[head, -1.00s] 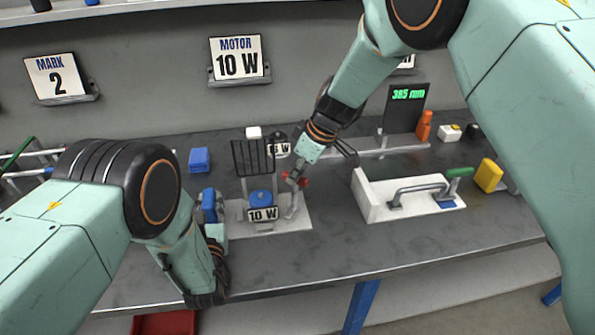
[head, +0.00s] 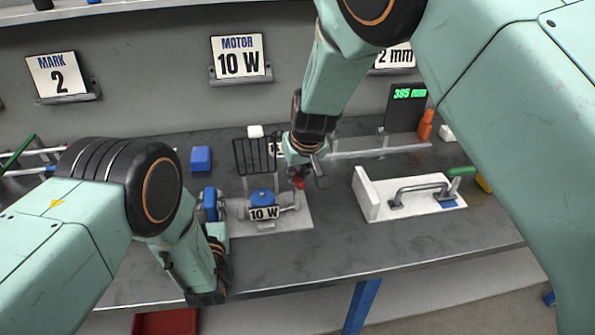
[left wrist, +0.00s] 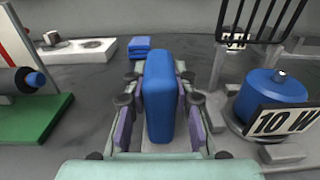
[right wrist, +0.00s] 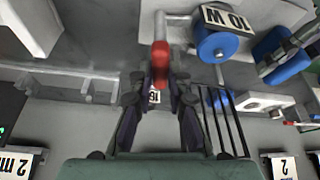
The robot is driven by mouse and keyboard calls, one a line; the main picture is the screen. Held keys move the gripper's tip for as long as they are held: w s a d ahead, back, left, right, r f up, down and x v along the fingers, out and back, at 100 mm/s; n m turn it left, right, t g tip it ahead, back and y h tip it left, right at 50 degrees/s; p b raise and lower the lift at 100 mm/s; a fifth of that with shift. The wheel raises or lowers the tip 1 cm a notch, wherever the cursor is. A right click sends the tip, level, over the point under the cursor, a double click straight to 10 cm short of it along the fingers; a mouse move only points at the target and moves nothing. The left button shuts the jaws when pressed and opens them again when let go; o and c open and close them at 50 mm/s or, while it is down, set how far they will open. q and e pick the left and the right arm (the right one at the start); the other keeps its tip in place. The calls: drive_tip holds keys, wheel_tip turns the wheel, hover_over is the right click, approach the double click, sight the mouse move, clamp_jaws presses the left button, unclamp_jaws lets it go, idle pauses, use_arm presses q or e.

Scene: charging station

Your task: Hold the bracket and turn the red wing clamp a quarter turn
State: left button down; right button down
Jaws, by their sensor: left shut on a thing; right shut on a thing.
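The blue upright grip of the bracket (left wrist: 160,95) stands between the fingers of my left gripper (left wrist: 160,100), which is shut on it; in the head view the left gripper (head: 213,215) is at the left end of the white base plate. The red wing clamp (right wrist: 160,62) lies between the fingers of my right gripper (right wrist: 160,92), which is shut on it. In the head view the red clamp (head: 298,183) is partly hidden by the right gripper. A round blue motor (head: 262,196) with a 10 W label (head: 264,213) sits between the two grippers.
A black wire rack (head: 254,156) stands right behind the motor. A white fixture with a green-tipped lever (head: 415,205) is to the right. A loose blue block (head: 201,159) lies behind my left gripper. The bench front (head: 300,270) is clear.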

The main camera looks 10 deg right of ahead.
drive_tip(key=shift+m, duration=0.6)
drive_tip(key=c, duration=1.3)
unclamp_jaws()
drive_tip(key=shift+n, duration=0.4)
